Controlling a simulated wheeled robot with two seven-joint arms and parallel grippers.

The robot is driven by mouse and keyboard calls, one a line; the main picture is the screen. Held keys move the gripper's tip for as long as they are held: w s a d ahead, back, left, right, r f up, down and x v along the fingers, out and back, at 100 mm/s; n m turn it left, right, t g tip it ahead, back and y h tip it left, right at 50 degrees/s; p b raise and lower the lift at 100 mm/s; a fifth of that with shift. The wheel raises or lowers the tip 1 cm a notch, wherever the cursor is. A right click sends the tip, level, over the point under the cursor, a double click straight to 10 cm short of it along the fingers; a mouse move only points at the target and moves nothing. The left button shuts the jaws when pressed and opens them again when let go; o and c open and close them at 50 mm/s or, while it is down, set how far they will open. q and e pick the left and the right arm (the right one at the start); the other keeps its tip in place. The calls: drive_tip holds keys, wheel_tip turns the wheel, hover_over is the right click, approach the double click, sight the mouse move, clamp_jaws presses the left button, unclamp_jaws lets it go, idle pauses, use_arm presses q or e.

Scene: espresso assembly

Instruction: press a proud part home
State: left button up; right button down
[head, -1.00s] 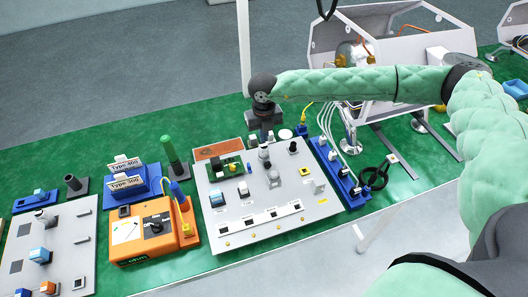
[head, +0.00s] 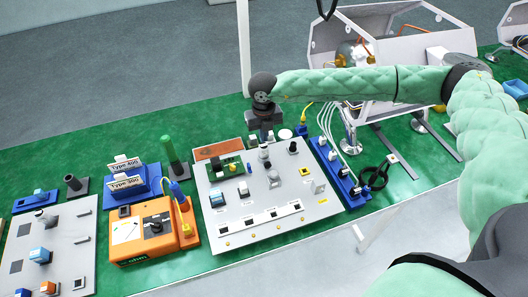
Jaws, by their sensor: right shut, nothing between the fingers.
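The light grey panel (head: 215,232) lies on the green table with several parts mounted on it. Which part stands proud is too small to tell. My right gripper (head: 266,137) points down above the panel's back edge, just behind the white-topped cylinder. It is shut and empty; whether its tips touch anything cannot be told. My left gripper is out of view.
A second panel (head: 60,262) is at far left. A blue connector strip (head: 340,176) with white cables borders the panel's right. An open machine housing (head: 400,95) stands behind.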

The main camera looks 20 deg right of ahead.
sight(264, 146)
idle(0.3)
